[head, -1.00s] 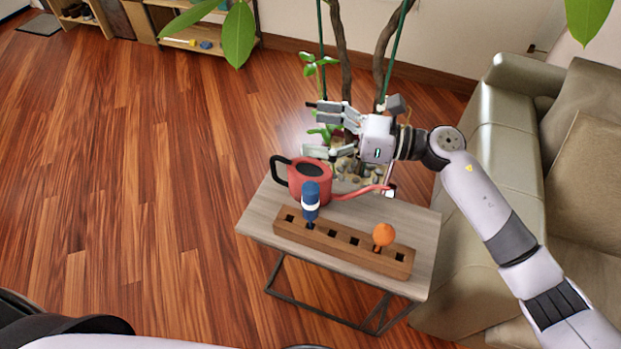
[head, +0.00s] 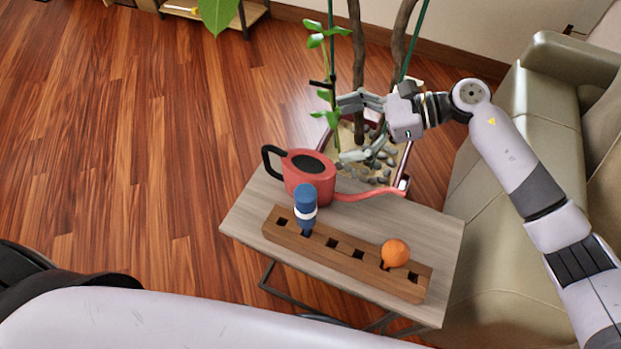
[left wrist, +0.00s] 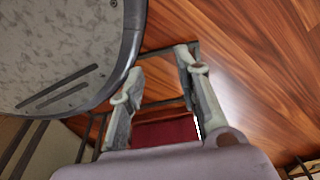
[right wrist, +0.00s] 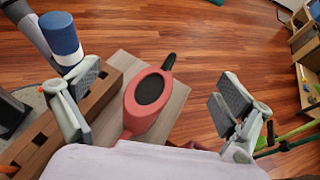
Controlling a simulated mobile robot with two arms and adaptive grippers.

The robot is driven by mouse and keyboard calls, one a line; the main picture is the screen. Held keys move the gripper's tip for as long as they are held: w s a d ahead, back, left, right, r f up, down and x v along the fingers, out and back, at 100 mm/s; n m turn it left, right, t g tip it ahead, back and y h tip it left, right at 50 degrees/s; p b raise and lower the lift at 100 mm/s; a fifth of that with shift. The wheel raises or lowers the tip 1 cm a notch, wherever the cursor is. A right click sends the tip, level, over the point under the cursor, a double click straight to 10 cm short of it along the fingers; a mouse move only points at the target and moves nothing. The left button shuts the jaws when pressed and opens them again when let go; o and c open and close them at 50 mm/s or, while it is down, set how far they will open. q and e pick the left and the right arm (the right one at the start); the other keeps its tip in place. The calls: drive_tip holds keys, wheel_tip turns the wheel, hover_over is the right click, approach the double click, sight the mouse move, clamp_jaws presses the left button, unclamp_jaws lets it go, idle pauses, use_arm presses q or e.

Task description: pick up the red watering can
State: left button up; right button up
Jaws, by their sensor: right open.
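The red watering can (head: 300,183) stands upright on a small grey wooden side table (head: 240,218), its black handle to the left and its long thin spout to the right. My right gripper (head: 348,128) is open and empty, just beyond the can in the head view, with its fingers pointing left. In the right wrist view the can (right wrist: 145,118) shows between the spread fingers, apart from them. My left gripper (left wrist: 160,90) is open and empty in the left wrist view, away from the can.
A potted plant with pebbles (head: 385,160) stands behind the table. A sofa (head: 500,190) is at right; floor is clear at left.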

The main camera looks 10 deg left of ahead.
sight(334, 165)
drive_tip(key=f+b, duration=1.1)
drive_tip(key=f, duration=0.1)
drive_tip(key=shift+w, duration=0.2)
drive_tip(key=x, duration=0.8)
drive_tip(key=shift+s+d+f, duration=0.1)
drive_tip(key=shift+f, duration=0.1)
use_arm(q)
drive_tip(key=w+d+f, duration=0.1)
drive_tip(key=w, duration=0.7)
drive_tip(key=shift+w+t, duration=0.15)
drive_tip(key=shift+t, duration=0.25)
drive_tip(key=shift+d, duration=0.15)
use_arm(e)
drive_tip(key=c, duration=1.3)
drive_tip(key=shift+c, duration=0.4)
drive_tip(key=shift+r, duration=0.15)
